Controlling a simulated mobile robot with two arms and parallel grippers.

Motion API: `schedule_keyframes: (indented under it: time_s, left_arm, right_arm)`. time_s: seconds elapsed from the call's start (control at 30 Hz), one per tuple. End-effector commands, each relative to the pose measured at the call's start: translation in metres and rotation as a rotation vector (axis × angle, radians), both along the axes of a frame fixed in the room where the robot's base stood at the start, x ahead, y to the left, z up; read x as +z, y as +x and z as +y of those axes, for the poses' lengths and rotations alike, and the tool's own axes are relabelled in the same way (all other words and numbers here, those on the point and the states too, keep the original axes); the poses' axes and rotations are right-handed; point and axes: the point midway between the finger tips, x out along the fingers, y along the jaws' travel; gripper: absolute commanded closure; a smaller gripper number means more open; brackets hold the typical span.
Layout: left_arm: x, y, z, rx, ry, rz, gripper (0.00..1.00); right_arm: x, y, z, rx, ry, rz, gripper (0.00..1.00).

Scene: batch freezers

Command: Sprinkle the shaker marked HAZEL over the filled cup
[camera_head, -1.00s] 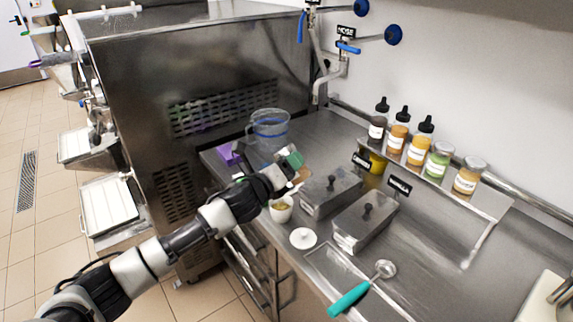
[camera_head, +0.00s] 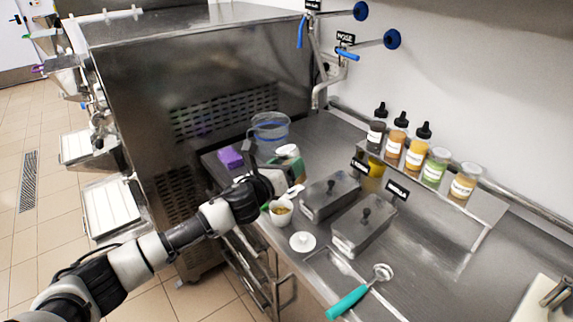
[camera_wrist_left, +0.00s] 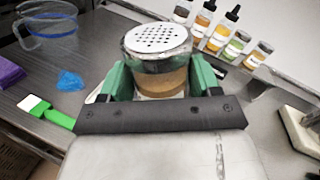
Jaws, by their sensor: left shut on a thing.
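My left gripper (camera_wrist_left: 162,84) is shut on a clear shaker (camera_wrist_left: 160,66) with a perforated metal lid and brown contents. Green fingers sit on both its sides in the left wrist view. No marking on it is readable. In the head view the shaker (camera_head: 287,151) shows beyond my left gripper (camera_head: 281,168), roughly upright and above the counter. The white cup (camera_head: 280,217), with yellowish-brown filling, stands on the counter just below and in front of the gripper. My right gripper is not in view.
A white lid (camera_head: 302,242) lies beside the cup. Two steel lidded containers (camera_head: 330,196) stand right of it. A clear jug (camera_head: 269,130) and a purple block (camera_head: 230,158) are behind. Several bottles and jars (camera_head: 414,148) line the wall ledge. A teal-handled scoop (camera_head: 350,300) lies in front.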

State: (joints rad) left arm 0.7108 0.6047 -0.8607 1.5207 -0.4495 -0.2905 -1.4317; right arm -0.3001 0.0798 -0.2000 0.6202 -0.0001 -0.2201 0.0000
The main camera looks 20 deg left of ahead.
Motion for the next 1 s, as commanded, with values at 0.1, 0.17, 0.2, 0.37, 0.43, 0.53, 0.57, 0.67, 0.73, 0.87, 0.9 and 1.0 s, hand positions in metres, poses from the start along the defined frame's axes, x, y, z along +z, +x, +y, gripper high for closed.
schedule_keyframes:
  time_s: [0.1,0.17,0.2,0.37,0.43,0.53,0.57,0.67,0.73,0.87,0.9,1.0]
  left_arm:
    - [0.007,0.0,0.0,0.0,0.082,-0.03,0.61]
    - [0.008,0.0,0.0,0.0,0.121,-0.045,0.61]
    - [0.009,0.0,0.0,-0.001,0.149,-0.057,0.61]
    - [0.013,0.0,0.0,-0.001,0.251,-0.095,0.61]
    - [0.015,0.0,0.0,0.0,0.291,-0.108,0.61]
    - [0.015,0.0,0.0,0.0,0.334,-0.125,0.61]
    - [0.015,0.0,0.0,0.0,0.343,-0.128,0.61]
    - [0.015,0.0,0.0,0.0,0.358,-0.134,0.61]
    - [0.014,0.0,0.0,0.0,0.359,-0.134,0.61]
    - [0.014,0.0,0.0,0.0,0.358,-0.134,0.61]
    - [0.014,0.0,0.0,0.0,0.357,-0.134,0.61]
    - [0.016,-0.008,-0.002,0.0,0.356,-0.132,0.61]
  right_arm:
    - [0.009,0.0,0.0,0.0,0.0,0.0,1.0]
    - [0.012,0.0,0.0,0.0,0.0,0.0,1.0]
    - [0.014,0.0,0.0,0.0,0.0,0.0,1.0]
    - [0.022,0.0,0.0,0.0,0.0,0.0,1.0]
    - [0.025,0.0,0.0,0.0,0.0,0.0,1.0]
    - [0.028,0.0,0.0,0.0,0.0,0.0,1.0]
    - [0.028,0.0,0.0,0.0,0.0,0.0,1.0]
    - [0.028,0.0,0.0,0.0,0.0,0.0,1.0]
    - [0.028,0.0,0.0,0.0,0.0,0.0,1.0]
    - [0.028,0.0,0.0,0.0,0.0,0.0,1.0]
    - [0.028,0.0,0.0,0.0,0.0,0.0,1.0]
    - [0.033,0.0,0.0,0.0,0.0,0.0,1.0]
